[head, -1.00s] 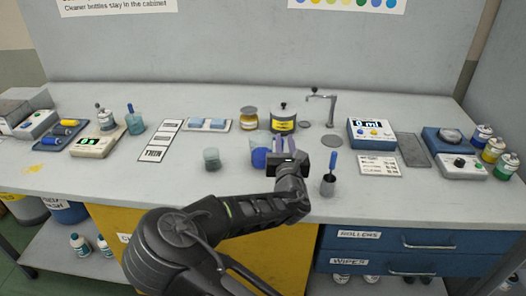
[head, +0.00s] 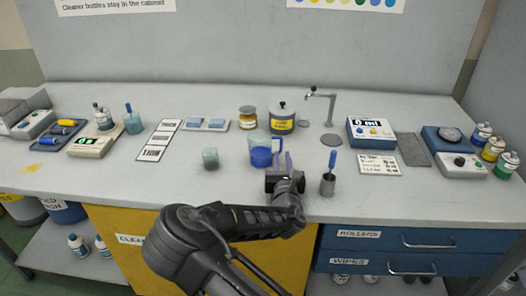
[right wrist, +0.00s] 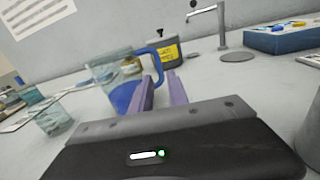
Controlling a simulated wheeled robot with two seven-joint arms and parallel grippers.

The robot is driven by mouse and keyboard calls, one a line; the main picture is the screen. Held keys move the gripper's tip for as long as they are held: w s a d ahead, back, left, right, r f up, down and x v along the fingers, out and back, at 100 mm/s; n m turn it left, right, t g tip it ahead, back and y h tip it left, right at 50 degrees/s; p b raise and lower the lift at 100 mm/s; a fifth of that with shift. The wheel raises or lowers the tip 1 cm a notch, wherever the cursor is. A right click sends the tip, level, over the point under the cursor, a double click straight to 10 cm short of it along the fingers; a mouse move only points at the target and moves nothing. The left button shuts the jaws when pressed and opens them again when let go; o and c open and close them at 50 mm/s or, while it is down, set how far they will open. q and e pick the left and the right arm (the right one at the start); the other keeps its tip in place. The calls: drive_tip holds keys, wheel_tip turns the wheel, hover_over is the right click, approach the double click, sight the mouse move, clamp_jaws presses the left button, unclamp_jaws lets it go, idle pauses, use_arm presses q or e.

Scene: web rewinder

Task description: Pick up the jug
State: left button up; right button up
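The jug (head: 261,157) is clear with a blue tint, holds blue liquid and stands upright on the bench. It also shows in the right wrist view (right wrist: 118,88), its blue handle turned toward my right gripper. My right gripper (head: 285,161) is at the jug's right front, with its two purple fingers pointing toward the handle. In the right wrist view the fingers (right wrist: 161,90) have a gap between them, and the handle's lower end shows near their tips. I see no grip on it, and contact is unclear. My left gripper is not in view.
A grey cup with a blue-handled tool (head: 328,183) stands close right of my gripper. A small glass beaker (head: 210,158) is left of the jug. Behind are a yellow-labelled pot (head: 282,122), an amber jar (head: 248,119) and a tap (head: 331,108).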

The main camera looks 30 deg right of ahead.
sight(281, 148)
drive_tip(key=x, duration=0.6)
drive_tip(key=shift+s+p, duration=0.1)
drive_tip(key=shift+p, duration=0.2)
drive_tip(key=shift+c, duration=0.6)
clamp_jaws()
idle(0.9)
